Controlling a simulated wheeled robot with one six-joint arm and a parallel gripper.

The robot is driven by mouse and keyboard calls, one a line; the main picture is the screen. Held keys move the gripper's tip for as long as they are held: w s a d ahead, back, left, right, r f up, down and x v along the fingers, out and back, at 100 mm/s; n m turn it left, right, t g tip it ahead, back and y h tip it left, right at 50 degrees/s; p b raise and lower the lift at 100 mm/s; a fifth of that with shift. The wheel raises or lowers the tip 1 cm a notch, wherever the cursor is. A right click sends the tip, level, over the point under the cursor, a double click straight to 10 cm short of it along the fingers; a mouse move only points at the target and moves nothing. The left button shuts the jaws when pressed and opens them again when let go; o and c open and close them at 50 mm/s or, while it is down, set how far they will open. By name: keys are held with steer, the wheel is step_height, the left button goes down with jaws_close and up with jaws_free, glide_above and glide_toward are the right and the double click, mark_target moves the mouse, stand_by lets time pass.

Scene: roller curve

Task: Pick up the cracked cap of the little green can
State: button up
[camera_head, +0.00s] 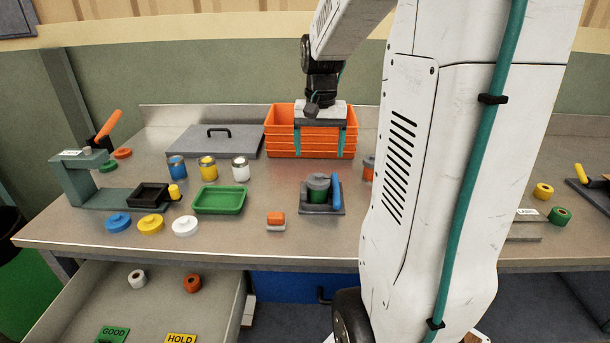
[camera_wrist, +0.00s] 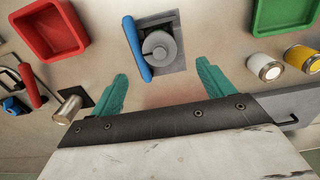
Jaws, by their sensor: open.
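In the wrist view the can's green side is hidden under the cap. My gripper (camera_head: 318,145) hangs in front of the orange crate, behind and above the can. Its teal fingers (camera_wrist: 163,72) are spread and empty, apart from the cap, which lies just beyond the fingertips in the wrist view.
The orange crate (camera_head: 285,143) stands at the back. Blue (camera_head: 177,168), yellow (camera_head: 208,168) and white (camera_head: 240,170) cans stand behind a green tray (camera_head: 220,212). An open drawer (camera_head: 70,305) juts out at front left.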

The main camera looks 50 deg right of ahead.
mark_target(319, 174)
step_height(319, 174, down, 7)
steer(key=shift+f, duration=0.1)
steer(key=c, duration=1.2)
